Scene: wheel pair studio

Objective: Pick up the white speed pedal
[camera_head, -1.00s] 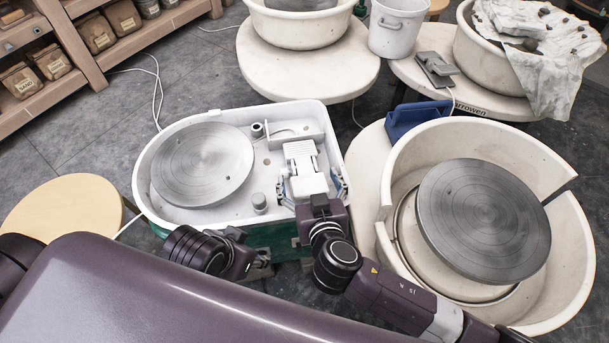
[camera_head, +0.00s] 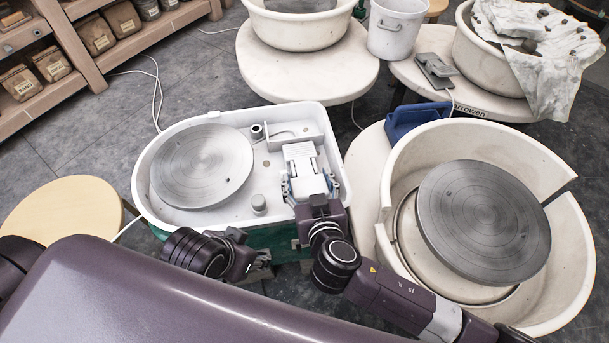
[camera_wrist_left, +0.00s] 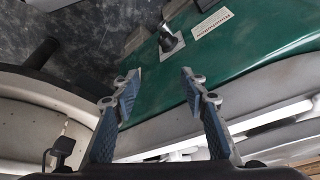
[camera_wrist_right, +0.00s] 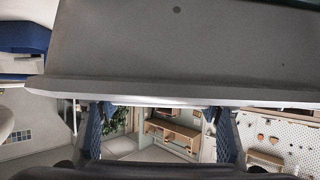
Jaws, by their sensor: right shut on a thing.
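The white speed pedal (camera_head: 301,159) lies at the right side of the white basin of a wheel (camera_head: 143,196). My right gripper (camera_head: 310,186) has one finger on each side of the pedal's near end and is shut on it. In the right wrist view a broad, shaded slab, apparently the pedal (camera_wrist_right: 190,50), spans above the right fingers (camera_wrist_right: 160,118). Whether it is lifted is hard to tell. My left gripper is open and empty in the left wrist view (camera_wrist_left: 160,78), near the green side (camera_wrist_left: 255,40) of the wheel's body.
A round metal wheel head (camera_head: 202,165) and a small grey knob (camera_head: 258,202) lie left of the pedal. A large cream basin (camera_head: 400,190) stands close on the right, with a blue object (camera_head: 414,119) behind. A grey pedal (camera_head: 436,70) sits on the back right table.

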